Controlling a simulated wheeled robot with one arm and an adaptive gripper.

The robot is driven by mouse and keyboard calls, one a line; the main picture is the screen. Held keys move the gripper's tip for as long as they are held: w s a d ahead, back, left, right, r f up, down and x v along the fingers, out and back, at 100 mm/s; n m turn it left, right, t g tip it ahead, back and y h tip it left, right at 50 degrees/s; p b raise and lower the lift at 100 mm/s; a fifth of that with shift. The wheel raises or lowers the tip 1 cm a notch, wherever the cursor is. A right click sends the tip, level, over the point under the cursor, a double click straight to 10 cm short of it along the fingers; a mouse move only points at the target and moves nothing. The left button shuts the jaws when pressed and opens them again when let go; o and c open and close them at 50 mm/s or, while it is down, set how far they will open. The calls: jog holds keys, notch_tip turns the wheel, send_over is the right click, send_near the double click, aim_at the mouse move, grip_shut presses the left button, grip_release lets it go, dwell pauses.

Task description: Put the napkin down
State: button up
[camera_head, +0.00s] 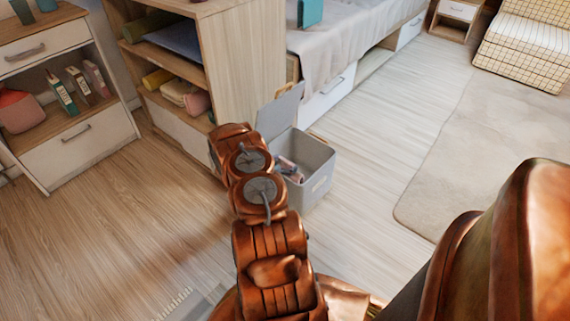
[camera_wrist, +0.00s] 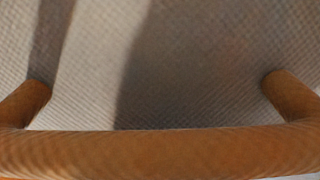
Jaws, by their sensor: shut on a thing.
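A pale grey, finely woven cloth surface, which looks like the napkin (camera_wrist: 200,60), fills the wrist view at very close range. A broad shadow crosses it. Two orange-brown rounded ends, which look like parts of my gripper (camera_wrist: 155,90), stand at the left and right against the cloth, with a bar of the same colour along the bottom. My gripper is shut on the napkin. In the head view my copper arm reaches forward to beside the shelf unit and the grey bin, and hides the gripper and the napkin. The napkin's edges are out of view.
An open grey bin (camera_head: 316,184) with items inside stands just right of my arm. A wooden shelf unit (camera_head: 240,60) with folded cloths stands behind it. A cabinet (camera_head: 85,150) is at the left, a bed (camera_head: 345,45) behind. Open floor (camera_head: 390,120) lies to the right.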

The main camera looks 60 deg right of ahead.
jog(key=shift+a+f, duration=0.15)
jog(key=shift+f, duration=0.15)
jog(key=o, duration=0.9)
jog(key=shift+s, duration=0.1)
jog(key=shift+f, duration=0.15)
jog(key=shift+a, duration=0.1)
